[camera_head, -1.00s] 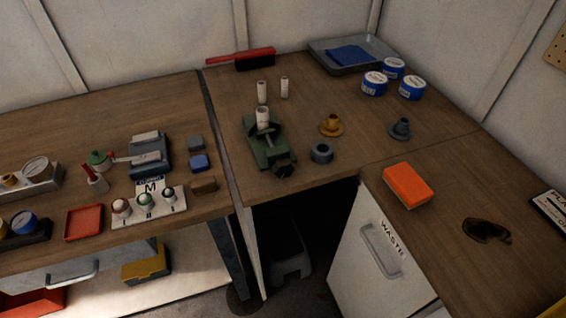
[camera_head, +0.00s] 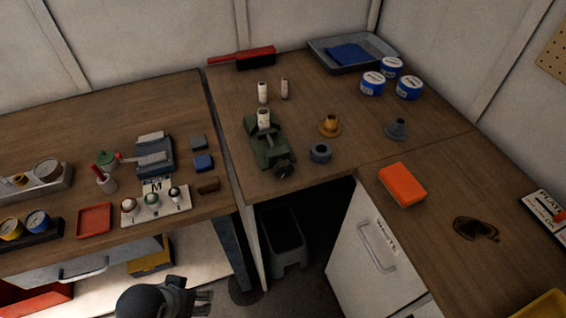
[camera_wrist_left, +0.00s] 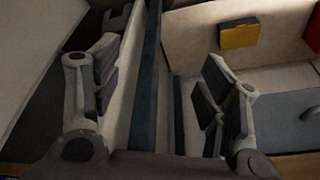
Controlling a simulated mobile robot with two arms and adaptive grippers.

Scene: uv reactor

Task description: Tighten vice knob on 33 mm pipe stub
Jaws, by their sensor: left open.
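The green vice (camera_head: 270,150) stands on the back bench near its front left corner. A white pipe stub (camera_head: 264,118) sits upright in it, and the dark vice knob (camera_head: 282,171) is at its front end, near the bench edge. My left gripper (camera_head: 203,302) is at the bottom of the head view, in front of and below the benches, well apart from the vice. In the left wrist view its two fingers (camera_wrist_left: 160,95) are spread with nothing between them. My right gripper is not in view.
Two more white stubs (camera_head: 262,92) stand behind the vice. A grey ring (camera_head: 320,152), a brass flanged part (camera_head: 330,125) and a grey flanged part (camera_head: 397,129) are to its right. The left bench (camera_head: 60,130) holds gauges and tools. An orange sponge (camera_head: 402,185) lies on the right bench.

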